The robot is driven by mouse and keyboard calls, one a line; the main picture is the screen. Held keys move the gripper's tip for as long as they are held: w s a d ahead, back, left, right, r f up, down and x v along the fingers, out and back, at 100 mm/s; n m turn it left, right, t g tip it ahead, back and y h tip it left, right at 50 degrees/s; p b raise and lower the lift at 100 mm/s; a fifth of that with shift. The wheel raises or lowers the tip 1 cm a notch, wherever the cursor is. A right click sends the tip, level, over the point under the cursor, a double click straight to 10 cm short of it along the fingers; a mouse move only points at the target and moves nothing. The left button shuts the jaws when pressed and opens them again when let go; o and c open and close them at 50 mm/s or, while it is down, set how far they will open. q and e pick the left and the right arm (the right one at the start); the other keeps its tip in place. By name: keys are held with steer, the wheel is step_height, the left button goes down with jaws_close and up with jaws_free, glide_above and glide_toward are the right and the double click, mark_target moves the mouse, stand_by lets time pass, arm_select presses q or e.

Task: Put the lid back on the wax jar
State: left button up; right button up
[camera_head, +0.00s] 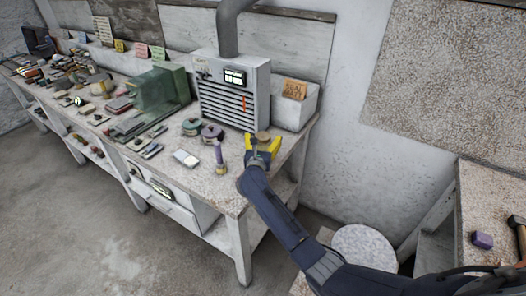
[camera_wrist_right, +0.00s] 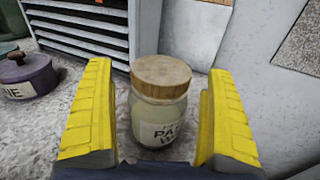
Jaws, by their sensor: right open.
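The wax jar (camera_wrist_right: 158,133) stands upright on the bench top in the right wrist view. It is clear glass with pale contents and a partly readable paper label. A round wooden lid (camera_wrist_right: 161,76) sits on its mouth; I cannot tell how tightly. In the head view the lid (camera_head: 263,135) shows as a small brown disc. My right gripper (camera_wrist_right: 158,115) is open, with one yellow finger on each side of the jar and visible gaps between. In the head view the right gripper (camera_head: 263,146) is near the bench's right end. My left gripper is not in view.
A grey vented unit (camera_head: 232,92) with a pipe stands behind the jar, beside a pale bin (camera_head: 296,106). A purple lidded pot (camera_wrist_right: 27,77) is to the left.

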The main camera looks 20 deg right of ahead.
steer(key=shift+c, duration=0.2)
steer(key=c, duration=1.7)
